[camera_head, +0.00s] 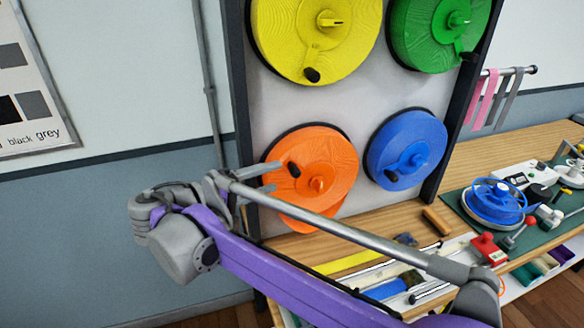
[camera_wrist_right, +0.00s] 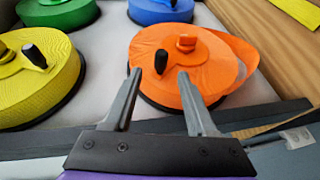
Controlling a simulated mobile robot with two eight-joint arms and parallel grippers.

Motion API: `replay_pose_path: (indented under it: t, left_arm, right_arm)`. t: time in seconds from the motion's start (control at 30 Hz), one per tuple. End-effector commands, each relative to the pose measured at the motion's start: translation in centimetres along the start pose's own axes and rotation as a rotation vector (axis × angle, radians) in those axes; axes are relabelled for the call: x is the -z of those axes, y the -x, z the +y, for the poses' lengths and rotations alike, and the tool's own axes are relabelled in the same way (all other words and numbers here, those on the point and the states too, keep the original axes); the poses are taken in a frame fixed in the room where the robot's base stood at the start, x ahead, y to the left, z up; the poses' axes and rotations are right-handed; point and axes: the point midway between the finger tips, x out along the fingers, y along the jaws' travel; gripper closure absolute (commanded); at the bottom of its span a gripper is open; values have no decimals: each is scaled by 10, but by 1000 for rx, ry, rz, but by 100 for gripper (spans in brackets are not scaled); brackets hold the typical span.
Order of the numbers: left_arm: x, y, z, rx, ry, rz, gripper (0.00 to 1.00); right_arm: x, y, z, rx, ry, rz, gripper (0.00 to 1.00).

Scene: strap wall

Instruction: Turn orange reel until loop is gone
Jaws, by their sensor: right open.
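The orange reel (camera_head: 335,155) is mounted low on the left of the wall panel, and it also shows in the right wrist view (camera_wrist_right: 190,85). Its black crank knob (camera_head: 294,170) is on the reel's left side; in the wrist view the knob (camera_wrist_right: 161,62) shows just beyond and between my fingertips. A slack orange strap loop (camera_head: 312,219) hangs below the reel; it bulges to the right in the wrist view (camera_wrist_right: 238,52). My right gripper (camera_head: 276,177) is open beside the knob, its fingers (camera_wrist_right: 159,76) on either side of the line to it, holding nothing. My left gripper is out of view.
Yellow (camera_head: 345,45), green (camera_head: 415,35) and blue (camera_head: 425,135) reels share the panel. My right arm crosses in front of the bench.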

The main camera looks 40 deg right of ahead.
Motion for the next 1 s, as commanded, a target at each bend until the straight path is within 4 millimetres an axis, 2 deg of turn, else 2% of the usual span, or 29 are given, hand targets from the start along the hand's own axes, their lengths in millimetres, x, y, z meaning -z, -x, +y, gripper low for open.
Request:
replay_pose_path:
  t: [0.1, 0.33, 0.5, 0.8, 1.0]
  left_arm:
    - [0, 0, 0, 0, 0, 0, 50]
    - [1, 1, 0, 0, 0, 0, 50]
    - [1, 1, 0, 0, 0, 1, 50]
    - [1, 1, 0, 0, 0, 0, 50]
    - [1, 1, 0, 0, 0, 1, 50]
  right_arm:
    - [-1, -26, 0, -1, 0, -5, 43]
    - [0, -63, 0, 0, 0, -3, 43]
    - [0, -75, 0, 1, 0, 0, 43]
    - [0, -76, -1, 2, 1, 1, 43]
    - [0, -76, -1, 2, 1, 1, 79]
